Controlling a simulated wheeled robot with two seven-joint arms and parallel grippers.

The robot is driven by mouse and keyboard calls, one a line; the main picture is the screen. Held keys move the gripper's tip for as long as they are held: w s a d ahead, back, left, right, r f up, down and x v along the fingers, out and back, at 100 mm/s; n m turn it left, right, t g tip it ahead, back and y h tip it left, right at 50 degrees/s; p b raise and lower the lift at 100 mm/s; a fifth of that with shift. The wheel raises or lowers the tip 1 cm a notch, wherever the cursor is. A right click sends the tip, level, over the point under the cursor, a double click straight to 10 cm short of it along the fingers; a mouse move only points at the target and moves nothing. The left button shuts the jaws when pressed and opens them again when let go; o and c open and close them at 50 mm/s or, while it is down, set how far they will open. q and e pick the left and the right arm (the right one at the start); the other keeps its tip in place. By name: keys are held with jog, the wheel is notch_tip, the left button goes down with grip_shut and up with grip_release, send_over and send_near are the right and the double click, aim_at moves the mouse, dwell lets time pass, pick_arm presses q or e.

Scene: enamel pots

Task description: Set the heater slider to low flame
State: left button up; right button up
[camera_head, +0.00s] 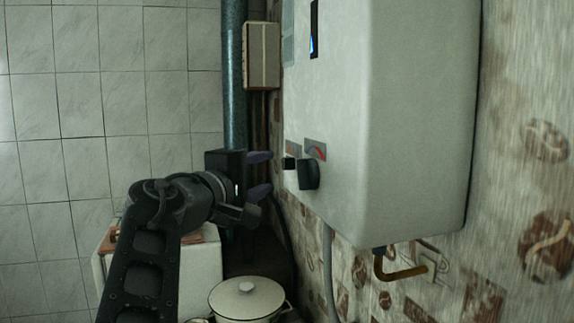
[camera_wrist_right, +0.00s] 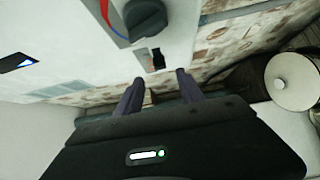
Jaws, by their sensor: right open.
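The white water heater (camera_head: 410,110) hangs on the wall at the right. On its front face are a small black slider (camera_head: 289,163) and a larger black round knob (camera_head: 308,174) with a red and blue mark above it. My right gripper (camera_head: 266,173) is open and empty, its purple fingers pointing at the heater front with a gap left to the slider. In the right wrist view the slider (camera_wrist_right: 157,58) lies just beyond the fingertips, roughly in line with the gap between them. The knob (camera_wrist_right: 145,20) is further off. My left gripper is out of view.
A blue flame shows in the heater's dark window (camera_head: 314,30). A white lidded pot (camera_head: 247,298) stands below. A dark pipe (camera_head: 235,90) and a small box (camera_head: 262,55) are behind my gripper. A grey hose (camera_head: 329,270) and a brass pipe (camera_head: 400,272) hang under the heater.

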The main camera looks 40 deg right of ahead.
aim_at(284, 165)
jog(key=p+x, duration=0.3)
jog(key=x, duration=0.4)
jog(key=shift+r, duration=0.1)
jog(key=shift+w+d, duration=0.2)
jog(key=shift+d, duration=0.05)
jog(key=shift+c, duration=0.5)
grip_shut()
dwell(0.9)
